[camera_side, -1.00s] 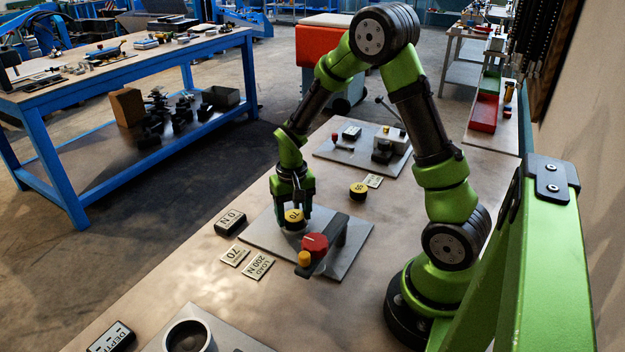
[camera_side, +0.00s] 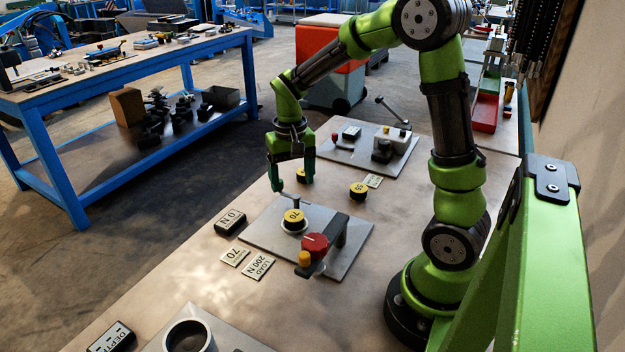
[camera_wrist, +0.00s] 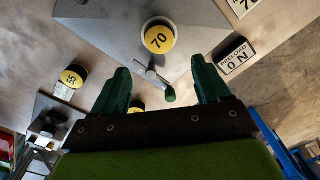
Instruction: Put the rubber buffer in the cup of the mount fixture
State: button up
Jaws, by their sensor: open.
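The rubber buffer (camera_side: 293,215), black with a yellow top marked 70, sits upright in the pale ring of the cup (camera_side: 292,230) on the mount fixture's grey plate (camera_side: 262,228). It also shows in the wrist view (camera_wrist: 159,38), with the pale rim around it. My gripper (camera_side: 292,182) is open and empty, behind and above the buffer and apart from it. In the wrist view my two green fingers (camera_wrist: 161,75) are spread, with the buffer beyond their tips. How deep the buffer sits cannot be told.
A red knob (camera_side: 315,245) on a dark bar stands at the plate's right. A buffer marked 55 (camera_side: 358,190) and another yellow-topped buffer (camera_side: 301,174), partly behind my finger, stand behind the plate. A PRELOAD 0 N display (camera_side: 231,222) sits left. A small lever (camera_wrist: 155,77) shows near the cup.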

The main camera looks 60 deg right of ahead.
jog(key=s+a+r+n+t+y, duration=0.2)
jog(key=s+a+r+t, duration=0.5)
jog(key=s+a+r, duration=0.5)
jog(key=shift+a+n, duration=0.3)
jog(key=shift+n, duration=0.5)
